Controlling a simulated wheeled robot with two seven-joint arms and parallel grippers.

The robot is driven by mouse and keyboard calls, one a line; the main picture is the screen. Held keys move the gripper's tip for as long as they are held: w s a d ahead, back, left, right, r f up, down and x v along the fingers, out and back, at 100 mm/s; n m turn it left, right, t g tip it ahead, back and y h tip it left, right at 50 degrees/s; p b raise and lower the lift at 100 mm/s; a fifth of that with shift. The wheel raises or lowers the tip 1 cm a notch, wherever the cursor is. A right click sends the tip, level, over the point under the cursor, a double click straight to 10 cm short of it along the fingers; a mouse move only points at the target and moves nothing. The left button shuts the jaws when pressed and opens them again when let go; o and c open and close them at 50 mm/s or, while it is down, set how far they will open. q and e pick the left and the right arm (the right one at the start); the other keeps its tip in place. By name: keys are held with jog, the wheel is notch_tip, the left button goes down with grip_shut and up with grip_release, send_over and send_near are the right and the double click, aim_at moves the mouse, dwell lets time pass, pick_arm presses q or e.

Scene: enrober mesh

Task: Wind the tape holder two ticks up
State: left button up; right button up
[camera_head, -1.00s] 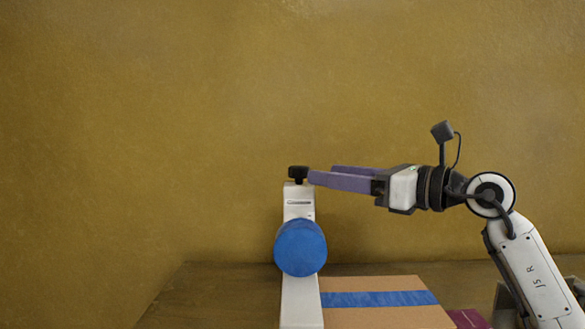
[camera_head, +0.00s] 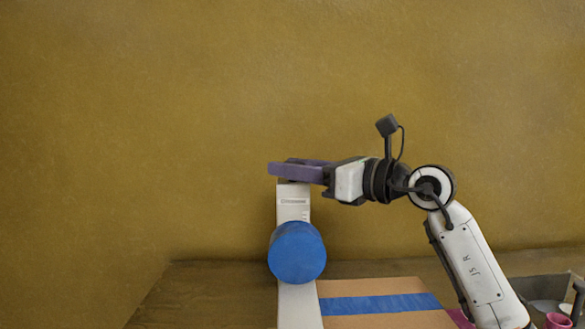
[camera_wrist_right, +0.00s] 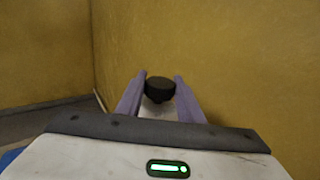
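The tape holder is an upright white post (camera_head: 293,208) with a blue tape roll (camera_head: 297,252) on its front. Its black knob (camera_wrist_right: 160,90) shows in the right wrist view between the two purple fingers. In the head view the knob is hidden behind the fingers. My right gripper (camera_head: 277,167) reaches in from the right at the top of the post, fingers level. Its fingers are apart, one on each side of the knob; I cannot tell whether they touch it. My left gripper is not in view.
A cardboard box (camera_head: 375,290) with a blue tape strip lies right of the post. A grey bin (camera_head: 538,288) with a pink cup (camera_head: 557,321) stands at the lower right. The dark tabletop left of the post is clear. A mustard wall is behind.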

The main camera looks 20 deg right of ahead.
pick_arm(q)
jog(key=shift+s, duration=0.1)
pick_arm(e)
jog(key=c, duration=0.3)
jog(key=shift+g+y, duration=0.3)
jog(key=shift+y, duration=0.1)
jog(key=shift+c, duration=0.2)
